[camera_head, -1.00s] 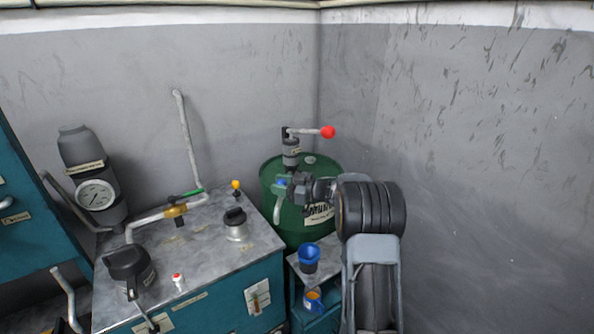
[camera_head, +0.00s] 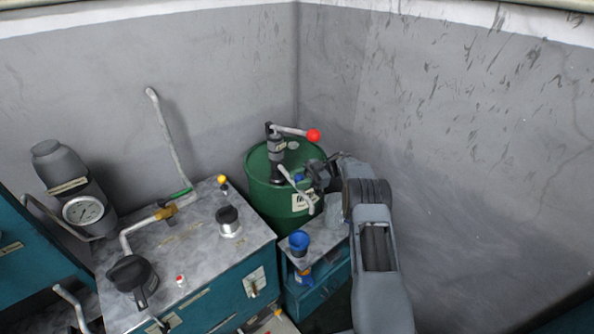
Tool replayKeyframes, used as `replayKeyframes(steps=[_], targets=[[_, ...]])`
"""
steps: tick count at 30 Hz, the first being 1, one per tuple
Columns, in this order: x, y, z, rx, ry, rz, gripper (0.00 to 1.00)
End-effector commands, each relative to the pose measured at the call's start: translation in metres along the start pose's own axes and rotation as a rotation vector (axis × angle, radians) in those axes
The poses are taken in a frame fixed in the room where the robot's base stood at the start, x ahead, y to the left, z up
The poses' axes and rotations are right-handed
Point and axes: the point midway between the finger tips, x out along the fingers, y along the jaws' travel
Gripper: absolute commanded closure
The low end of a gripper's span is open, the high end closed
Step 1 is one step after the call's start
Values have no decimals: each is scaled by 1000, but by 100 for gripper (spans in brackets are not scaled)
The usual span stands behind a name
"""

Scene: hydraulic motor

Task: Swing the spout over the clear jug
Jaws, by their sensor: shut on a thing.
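The spout (camera_head: 296,188) is a pale grey tube on the hand pump (camera_head: 276,160) atop the green drum (camera_head: 262,192). It slopes down to the lower right, across the front of the drum. My gripper (camera_head: 305,178), at the pump's right, is shut on the spout; its fingertips are small and partly hidden. A pale, see-through shape (camera_head: 336,213) on the small stand, partly behind my arm, appears to be the clear jug. The spout's lower end is left of it; I cannot tell whether it is over its mouth.
A blue cup (camera_head: 299,244) stands on the small teal stand (camera_head: 325,272). The pump's lever has a red knob (camera_head: 313,136) above my gripper. The metal-topped bench (camera_head: 190,250) with knobs and pipes is at left. A grey wall closes the right side.

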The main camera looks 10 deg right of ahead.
Motion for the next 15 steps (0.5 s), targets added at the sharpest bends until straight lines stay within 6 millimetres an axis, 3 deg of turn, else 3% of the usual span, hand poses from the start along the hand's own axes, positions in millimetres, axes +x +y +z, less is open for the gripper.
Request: replayKeyframes(steps=[15], targets=[[-2,-4,4,8,0,-36,100]])
